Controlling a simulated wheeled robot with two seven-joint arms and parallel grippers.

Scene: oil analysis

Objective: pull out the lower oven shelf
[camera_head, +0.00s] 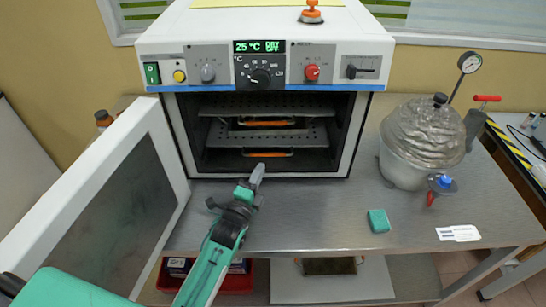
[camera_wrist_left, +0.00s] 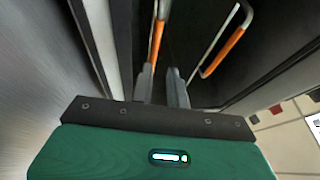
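The white oven stands open at the back of the steel table. Inside are two perforated shelves with orange handles. The lower oven shelf (camera_head: 228,161) has its orange handle (camera_head: 267,154) at its front edge. My left gripper (camera_head: 257,174) is just in front of and below that handle, at its left part. In the left wrist view the fingers (camera_wrist_left: 162,82) stand apart, with the lower handle (camera_wrist_left: 157,42) close by the left finger. I cannot tell whether they touch. The upper handle (camera_wrist_left: 222,54) is farther right there. My right gripper is not in view.
The oven door (camera_head: 110,210) is swung open to the left, beside my left arm. A small green block (camera_head: 379,221) lies on the table (camera_head: 310,215), whose middle front is free.

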